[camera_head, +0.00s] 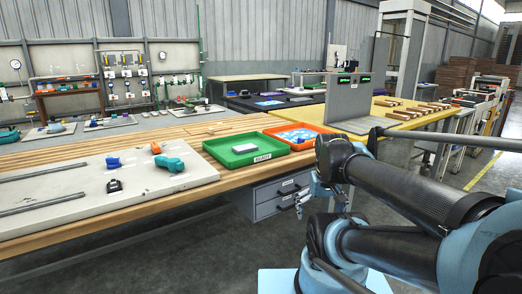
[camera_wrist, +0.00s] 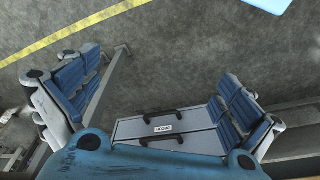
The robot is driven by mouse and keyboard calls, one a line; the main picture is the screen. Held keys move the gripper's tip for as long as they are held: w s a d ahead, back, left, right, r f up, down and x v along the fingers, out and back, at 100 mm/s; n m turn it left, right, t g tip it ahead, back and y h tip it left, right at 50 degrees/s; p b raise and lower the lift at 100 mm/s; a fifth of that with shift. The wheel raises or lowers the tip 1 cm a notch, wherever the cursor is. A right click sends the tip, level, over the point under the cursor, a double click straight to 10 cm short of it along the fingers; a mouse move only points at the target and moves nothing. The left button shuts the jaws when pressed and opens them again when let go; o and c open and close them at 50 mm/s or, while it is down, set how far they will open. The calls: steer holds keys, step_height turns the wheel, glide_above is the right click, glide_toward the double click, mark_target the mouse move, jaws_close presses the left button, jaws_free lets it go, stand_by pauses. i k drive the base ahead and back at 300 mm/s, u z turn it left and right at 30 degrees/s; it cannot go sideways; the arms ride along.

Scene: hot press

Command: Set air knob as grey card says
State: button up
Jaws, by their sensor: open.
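I cannot pick out the grey card or the air knob with certainty in either view. In the head view, panels with pipes, valves and small fittings (camera_head: 125,75) stand at the back left, with a round gauge (camera_head: 15,64) at their left; any knob there is too small to tell. My gripper (camera_head: 322,197) hangs in front of the wooden bench, near its grey drawers, well apart from the panels. In the wrist view, my gripper (camera_wrist: 160,78) has its blue-padded fingers spread wide, with nothing between them.
The wooden bench (camera_head: 225,127) carries a green tray (camera_head: 230,163), an orange tray (camera_head: 318,130) and a pale board (camera_head: 60,190) with a teal tool (camera_head: 168,163). Grey drawers (camera_head: 270,195) hang under it and show in the wrist view (camera_wrist: 165,143). A yellow table (camera_head: 400,122) stands behind.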

mark_target(112, 162)
steer(key=u, duration=0.75)
steer(key=k, duration=0.65)
steer(key=u, duration=0.5)
steer(key=i, duration=0.4)
steer(key=z, duration=0.05)
